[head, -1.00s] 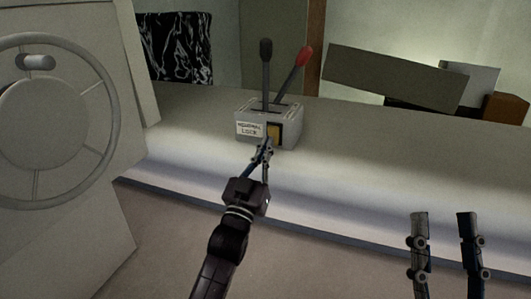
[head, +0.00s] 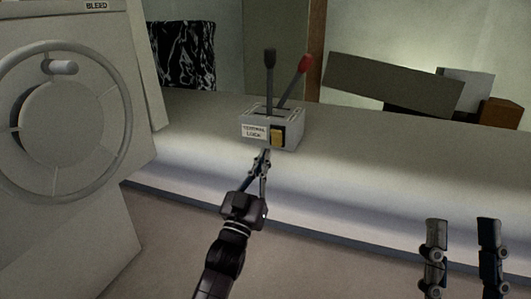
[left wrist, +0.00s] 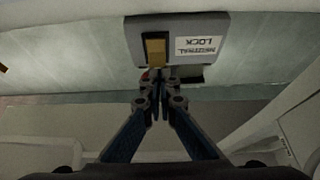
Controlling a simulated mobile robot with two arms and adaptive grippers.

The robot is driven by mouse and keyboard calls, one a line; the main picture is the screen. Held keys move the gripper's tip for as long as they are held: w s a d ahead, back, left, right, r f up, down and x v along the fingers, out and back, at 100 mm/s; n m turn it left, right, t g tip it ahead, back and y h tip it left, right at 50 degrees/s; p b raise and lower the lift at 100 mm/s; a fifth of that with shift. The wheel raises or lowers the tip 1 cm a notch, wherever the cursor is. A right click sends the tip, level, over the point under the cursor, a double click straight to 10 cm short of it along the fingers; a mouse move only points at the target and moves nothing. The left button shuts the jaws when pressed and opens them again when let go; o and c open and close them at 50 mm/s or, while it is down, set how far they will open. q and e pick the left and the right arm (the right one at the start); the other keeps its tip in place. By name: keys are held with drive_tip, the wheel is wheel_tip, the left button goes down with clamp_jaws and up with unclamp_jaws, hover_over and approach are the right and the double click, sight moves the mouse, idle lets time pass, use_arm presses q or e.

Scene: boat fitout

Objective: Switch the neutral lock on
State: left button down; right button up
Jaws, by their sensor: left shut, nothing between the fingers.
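The control box (head: 289,133) sits on the ledge, with a black-knobbed lever (head: 270,75) and a red-knobbed lever (head: 296,80) rising from its top. Its front has a white "NEUTRAL LOCK" label (head: 254,132) and, right of it, a yellow rocker switch (head: 278,137) in a dark frame. I cannot tell the switch's on or off state. In the left wrist view the yellow switch (left wrist: 155,52) and label (left wrist: 198,46) appear upside down. My left gripper (head: 264,154) is shut and empty, just below and in front of the switch, seemingly apart from it. My right gripper (head: 461,228) is open and empty at lower right.
A steering wheel (head: 107,120) on a pale console stands at the left. A dark marbled panel (head: 183,55) is behind the ledge. A tilted grey board (head: 392,82) and a brown box (head: 503,113) are at the back right. The ledge right of the control box is clear.

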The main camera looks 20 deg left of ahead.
use_arm(q)
drive_tip(key=s+f+p, duration=0.1)
drive_tip(key=s+f, duration=0.5)
drive_tip(key=shift+a, duration=0.2)
use_arm(e)
drive_tip(key=w+f+g+h, duration=0.1)
drive_tip(key=w+f+g, duration=0.2)
drive_tip(key=w+f, duration=0.2)
drive_tip(key=shift+w+a+h, duration=0.3)
drive_tip(key=shift+a, duration=0.1)
use_arm(q)
drive_tip(key=shift+s, duration=0.1)
